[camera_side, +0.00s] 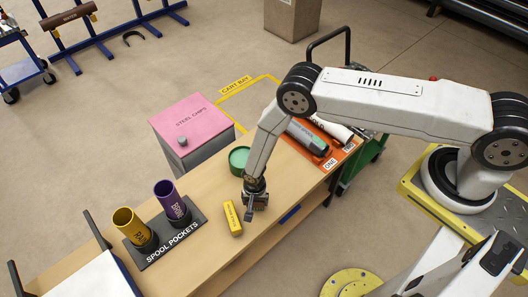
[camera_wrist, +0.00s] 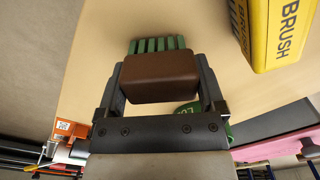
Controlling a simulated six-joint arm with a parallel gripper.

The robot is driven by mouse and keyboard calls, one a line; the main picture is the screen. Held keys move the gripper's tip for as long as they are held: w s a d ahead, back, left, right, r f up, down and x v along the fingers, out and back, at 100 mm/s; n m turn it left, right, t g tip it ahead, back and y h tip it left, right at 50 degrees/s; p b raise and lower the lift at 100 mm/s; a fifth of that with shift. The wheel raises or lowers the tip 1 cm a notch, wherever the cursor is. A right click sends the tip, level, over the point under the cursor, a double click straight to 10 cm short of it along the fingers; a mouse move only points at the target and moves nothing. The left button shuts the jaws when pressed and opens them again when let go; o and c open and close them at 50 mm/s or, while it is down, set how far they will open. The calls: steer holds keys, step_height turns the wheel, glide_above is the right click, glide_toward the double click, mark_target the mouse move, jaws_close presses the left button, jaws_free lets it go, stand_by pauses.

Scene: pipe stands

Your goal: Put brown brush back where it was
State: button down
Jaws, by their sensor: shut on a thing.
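The brown brush (camera_wrist: 160,78) is a brown block with green bristles (camera_wrist: 157,45) at its far end. My gripper (camera_wrist: 160,66) is shut on its brown block, one finger on each side. In the side view my gripper (camera_side: 256,204) points down at the front part of the wooden bench (camera_side: 185,262); the brush is small and mostly hidden there. I cannot tell whether it touches the bench. A yellow block (camera_side: 232,218), lettered BRUSH in the wrist view (camera_wrist: 272,30), lies on the bench just left of my gripper, apart from it.
A green round tin (camera_side: 239,160) stands behind my gripper. A black SPOOL POCKETS rack (camera_side: 160,259) holds a yellow spool (camera_side: 129,224) and a purple spool (camera_side: 170,201) to the left. An orange tray (camera_side: 338,157) with cylinders is at the back right. A pink-topped STEEL CHIPS bin (camera_side: 193,117) stands behind the bench.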

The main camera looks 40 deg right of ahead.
steer(key=shift+f, duration=0.3)
steer(key=shift+f, duration=0.1)
jaws_free()
step_height(320, 180, up, 12)
stand_by(1.2)
steer(key=shift+r, duration=0.2)
stand_by(0.4)
